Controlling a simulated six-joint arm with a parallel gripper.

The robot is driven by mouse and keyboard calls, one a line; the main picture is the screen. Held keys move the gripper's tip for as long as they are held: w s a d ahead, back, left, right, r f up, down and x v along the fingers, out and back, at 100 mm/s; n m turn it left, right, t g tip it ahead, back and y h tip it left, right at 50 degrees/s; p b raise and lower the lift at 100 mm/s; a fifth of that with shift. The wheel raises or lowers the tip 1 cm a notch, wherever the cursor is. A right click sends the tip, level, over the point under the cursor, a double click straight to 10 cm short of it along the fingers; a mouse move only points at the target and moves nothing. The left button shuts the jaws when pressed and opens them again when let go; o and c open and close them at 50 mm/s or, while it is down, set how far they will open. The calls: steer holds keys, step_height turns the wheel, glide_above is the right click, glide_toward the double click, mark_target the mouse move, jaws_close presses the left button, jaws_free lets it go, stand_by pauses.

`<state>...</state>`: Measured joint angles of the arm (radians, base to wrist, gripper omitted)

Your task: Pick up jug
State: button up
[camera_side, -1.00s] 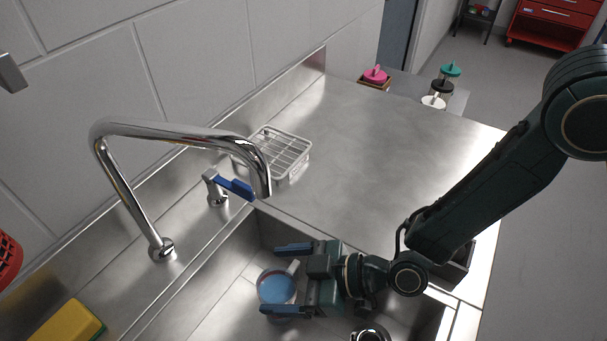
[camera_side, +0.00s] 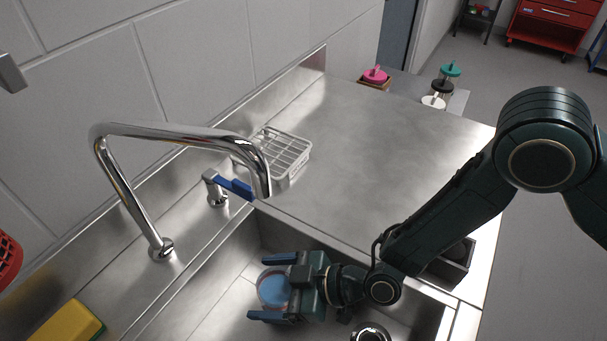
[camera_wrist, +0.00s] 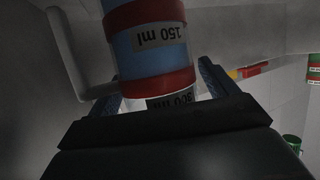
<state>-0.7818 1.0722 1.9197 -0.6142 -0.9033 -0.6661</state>
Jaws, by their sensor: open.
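The jug (camera_side: 274,288) stands in the sink, a clear round vessel with a blue inside seen from above. In the wrist view the jug (camera_wrist: 150,50) shows red bands, a blue band and labels reading "150 ml" and partly "300 ml", with a pale handle (camera_wrist: 72,60) at its left. My gripper (camera_side: 268,288) is low in the sink, with its blue-tipped fingers open on either side of the jug. The wrist view shows the fingers flanking the jug's lower part. Whether either finger touches it cannot be told.
A chrome faucet (camera_side: 180,132) with a blue lever (camera_side: 235,188) arches over the sink's left side. A wire rack (camera_side: 280,152) stands on the counter behind. A yellow sponge (camera_side: 66,328) lies at the lower left. The steel counter (camera_side: 375,150) is mostly clear.

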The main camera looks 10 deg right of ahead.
stand_by(0.5)
steer(key=shift+a, duration=0.1)
steer(key=c, duration=1.9)
steer(key=shift+o, duration=0.2)
steer(key=shift+r, duration=0.15)
step_height(320, 180, up, 10)
